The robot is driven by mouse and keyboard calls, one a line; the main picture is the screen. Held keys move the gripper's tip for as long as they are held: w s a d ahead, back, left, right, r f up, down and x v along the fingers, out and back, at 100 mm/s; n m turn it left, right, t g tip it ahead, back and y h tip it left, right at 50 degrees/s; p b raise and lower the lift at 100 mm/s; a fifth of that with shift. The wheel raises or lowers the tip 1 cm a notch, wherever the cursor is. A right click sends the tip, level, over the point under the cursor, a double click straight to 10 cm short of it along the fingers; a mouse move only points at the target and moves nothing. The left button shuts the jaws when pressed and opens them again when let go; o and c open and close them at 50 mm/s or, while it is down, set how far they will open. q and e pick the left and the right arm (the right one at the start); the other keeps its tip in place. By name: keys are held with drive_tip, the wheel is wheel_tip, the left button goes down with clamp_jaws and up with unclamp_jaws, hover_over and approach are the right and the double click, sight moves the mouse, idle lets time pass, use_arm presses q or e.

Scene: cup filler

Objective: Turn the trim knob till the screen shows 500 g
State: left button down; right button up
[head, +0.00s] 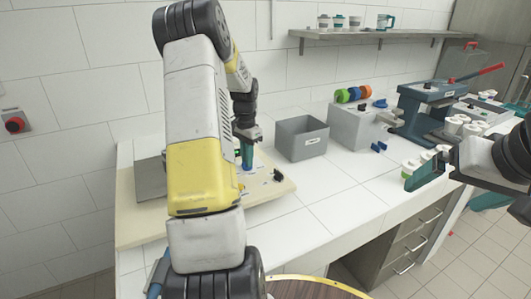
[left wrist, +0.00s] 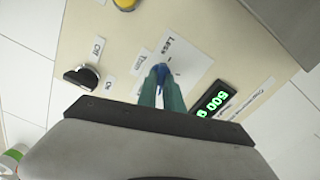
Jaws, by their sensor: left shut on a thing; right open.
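The blue trim knob (left wrist: 159,70) stands on the beige panel (left wrist: 225,30) beside the "Trim" and "Less" labels. My left gripper's green fingers (left wrist: 160,92) are shut on it in the left wrist view. In the head view my left gripper (head: 246,158) points down at the panel, and the knob is mostly hidden there. My right gripper (head: 425,171) is open at the right of the head view, away from the panel.
A black switch knob (left wrist: 80,76) with Off and On labels sits near the trim knob. A grey bin (head: 302,138) stands right of the panel. White cups (head: 462,126) and a red-handled press (head: 425,105) are further right.

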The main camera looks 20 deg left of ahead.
use_arm(q)
drive_tip(key=c, duration=1.5)
unclamp_jaws()
drive_tip(key=shift+r, duration=0.1)
wheel_tip(320, 180, up, 8)
drive_tip(key=shift+f, duration=0.15)
